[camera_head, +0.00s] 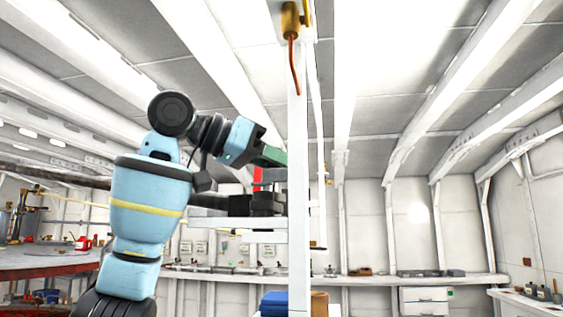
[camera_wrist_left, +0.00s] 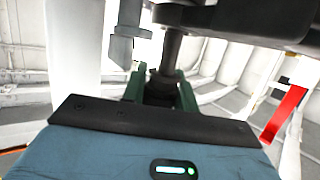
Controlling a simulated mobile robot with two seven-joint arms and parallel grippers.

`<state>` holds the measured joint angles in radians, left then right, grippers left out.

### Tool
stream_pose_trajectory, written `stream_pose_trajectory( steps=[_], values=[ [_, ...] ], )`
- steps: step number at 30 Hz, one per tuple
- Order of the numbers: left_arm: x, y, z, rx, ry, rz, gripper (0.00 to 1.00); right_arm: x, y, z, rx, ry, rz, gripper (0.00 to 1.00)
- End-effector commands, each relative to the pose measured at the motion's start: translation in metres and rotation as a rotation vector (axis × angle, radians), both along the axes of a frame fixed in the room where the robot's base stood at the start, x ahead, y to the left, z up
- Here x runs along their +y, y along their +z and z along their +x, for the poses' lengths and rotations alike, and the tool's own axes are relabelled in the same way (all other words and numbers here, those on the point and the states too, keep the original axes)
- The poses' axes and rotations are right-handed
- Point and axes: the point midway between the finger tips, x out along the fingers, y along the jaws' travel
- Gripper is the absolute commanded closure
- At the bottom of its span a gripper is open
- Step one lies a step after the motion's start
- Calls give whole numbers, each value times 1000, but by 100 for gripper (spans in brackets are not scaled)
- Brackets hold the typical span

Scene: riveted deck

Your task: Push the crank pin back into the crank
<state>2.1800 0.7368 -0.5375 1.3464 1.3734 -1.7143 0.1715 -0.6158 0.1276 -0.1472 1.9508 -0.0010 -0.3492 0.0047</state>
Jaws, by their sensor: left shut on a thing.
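My left gripper (camera_head: 275,156) comes in from the left in the head view, its tips partly hidden by a white post. In the left wrist view its green fingers (camera_wrist_left: 161,90) are shut around a dark cylindrical pin (camera_wrist_left: 171,52), which looks like the crank pin. The pin runs up to a large dark block (camera_wrist_left: 245,20), likely part of the crank; I cannot tell how deep it sits. In the head view a dark mechanism (camera_head: 266,203) lies just below the gripper. My right gripper is not in view.
The white post (camera_head: 298,190) stands right beside the gripper in the head view. A grey bolt-like part (camera_wrist_left: 124,38) hangs left of the pin, and a red strip (camera_wrist_left: 286,112) is at the right. A long bench (camera_head: 400,281) runs along the back wall.

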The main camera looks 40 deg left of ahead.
Motion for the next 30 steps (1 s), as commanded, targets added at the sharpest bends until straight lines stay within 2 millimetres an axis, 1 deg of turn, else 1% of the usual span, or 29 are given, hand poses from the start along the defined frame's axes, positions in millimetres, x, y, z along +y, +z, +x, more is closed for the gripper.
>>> stream_pose_trajectory(
  steps=[30],
  values=[
    [0, -7, 0, 0, 1, 0, 91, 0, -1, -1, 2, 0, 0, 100]
  ],
)
